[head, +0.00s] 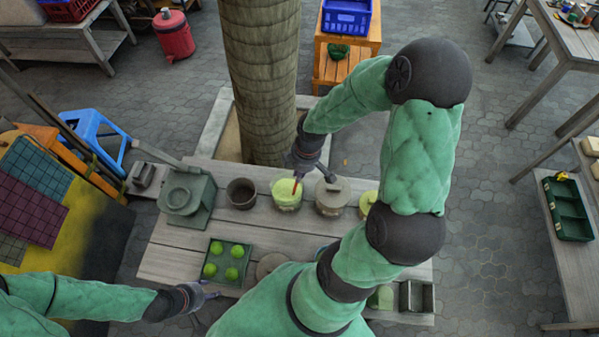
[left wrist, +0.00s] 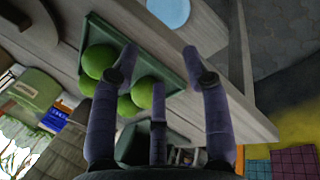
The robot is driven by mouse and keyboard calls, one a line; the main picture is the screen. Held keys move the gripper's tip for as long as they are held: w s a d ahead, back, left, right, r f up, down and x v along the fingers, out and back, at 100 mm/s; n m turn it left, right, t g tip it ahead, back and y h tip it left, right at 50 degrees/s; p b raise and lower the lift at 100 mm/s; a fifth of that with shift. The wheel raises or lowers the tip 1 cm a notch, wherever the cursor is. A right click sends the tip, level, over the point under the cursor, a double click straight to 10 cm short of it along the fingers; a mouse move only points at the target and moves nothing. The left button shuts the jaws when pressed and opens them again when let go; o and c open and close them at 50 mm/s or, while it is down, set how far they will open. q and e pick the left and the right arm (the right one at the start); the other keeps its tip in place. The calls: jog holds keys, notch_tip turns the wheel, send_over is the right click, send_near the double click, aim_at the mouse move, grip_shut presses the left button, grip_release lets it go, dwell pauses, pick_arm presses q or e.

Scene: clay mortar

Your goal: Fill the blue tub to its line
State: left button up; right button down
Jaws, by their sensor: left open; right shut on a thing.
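A round light-blue thing (left wrist: 168,10), cut off by the top edge in the left wrist view, may be the blue tub; no line shows on it. My right gripper (head: 299,172) is shut on a thin orange-red tool (head: 296,187), whose lower end is in a pale-green pot (head: 286,198). My left gripper (head: 210,293) is open and empty beside the near edge of a dark-green tray (head: 211,278) of green balls; it also shows in the left wrist view (left wrist: 160,55).
A grey-green device (head: 185,192) stands at the table's left. A tree trunk (head: 262,80) rises behind the table.

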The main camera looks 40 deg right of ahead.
notch_tip(320, 180, up, 11)
jog(key=p, duration=0.9)
jog(key=shift+r+p, duration=0.15)
jog(key=shift+p, duration=0.15)
